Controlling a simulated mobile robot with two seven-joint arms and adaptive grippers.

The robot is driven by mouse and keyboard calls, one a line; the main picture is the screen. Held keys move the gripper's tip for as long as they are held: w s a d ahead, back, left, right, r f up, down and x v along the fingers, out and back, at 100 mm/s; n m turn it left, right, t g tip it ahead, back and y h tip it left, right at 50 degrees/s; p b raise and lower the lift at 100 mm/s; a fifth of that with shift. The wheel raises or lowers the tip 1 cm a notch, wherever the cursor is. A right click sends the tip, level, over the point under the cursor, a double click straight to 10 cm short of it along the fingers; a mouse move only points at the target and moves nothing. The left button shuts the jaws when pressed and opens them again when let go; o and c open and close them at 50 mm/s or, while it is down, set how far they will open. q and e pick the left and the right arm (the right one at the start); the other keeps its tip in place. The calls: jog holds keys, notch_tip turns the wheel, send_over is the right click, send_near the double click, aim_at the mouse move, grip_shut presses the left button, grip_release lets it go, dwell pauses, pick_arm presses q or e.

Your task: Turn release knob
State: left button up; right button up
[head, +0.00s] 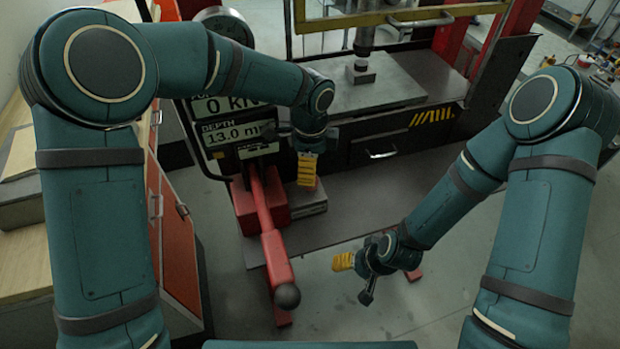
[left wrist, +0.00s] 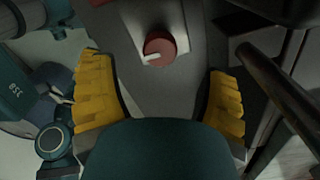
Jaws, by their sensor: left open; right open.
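The release knob (left wrist: 160,48) is a round red knob with a white pointer, set on a grey panel in the left wrist view. Its pointer is toward the left of the picture. My left gripper (left wrist: 159,75) is open, with its yellow fingers to either side below the knob and apart from it. In the head view my left gripper (head: 307,169) is beside the display on the red machine, and the knob cannot be made out there. My right gripper (head: 343,262) is low over the floor, away from the machine, with nothing seen in it.
A red lever (head: 268,235) with a black ball end slants toward me below my left gripper. The press bed (head: 375,97) and a drawer (head: 375,149) stand behind. An orange cabinet (head: 178,235) and wooden bench (head: 25,240) are at left. The floor between is open.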

pick_arm(q)
jog(key=shift+f, duration=2.8)
jog(key=shift+c, duration=0.2)
jog(key=c, duration=1.2)
